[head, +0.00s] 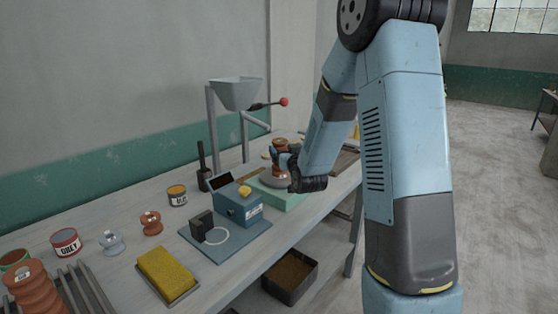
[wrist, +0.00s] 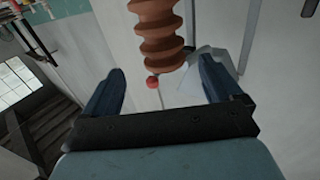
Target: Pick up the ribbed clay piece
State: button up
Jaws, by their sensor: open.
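A ribbed terracotta clay piece (wrist: 158,32) fills the top middle of the wrist view, its ridges stacked along its length and its upper end cut off by the frame. It lies between the lines of my two fingers, around or just beyond the tips; I see no contact. My gripper (wrist: 162,70) is open and empty. In the head view my gripper (head: 287,165) is over the bench by a pale green block (head: 283,198), with a brown piece (head: 280,145) showing behind its fingers, mostly hidden. Another ribbed terracotta piece (head: 34,287) stands at the lower left.
A grey hopper (head: 236,94) and a red-knobbed lever (head: 283,102) stand behind my gripper. A blue box (head: 238,207), a yellow sponge (head: 167,274), cans and small spools occupy the bench towards the left. A dark bin (head: 290,276) sits on the lower shelf.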

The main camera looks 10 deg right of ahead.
aim_at(282, 148)
jog(key=shift+w+a+f, duration=0.1)
jog(key=shift+w, duration=1)
jog(key=shift+w+a+f, duration=0.1)
jog(key=shift+w+a, duration=0.05)
jog(key=shift+w, duration=0.9)
jog(key=shift+w+a+f, duration=0.1)
jog(key=shift+w, duration=1)
jog(key=shift+c, duration=0.4)
grip_shut()
jog(key=shift+r, duration=0.1)
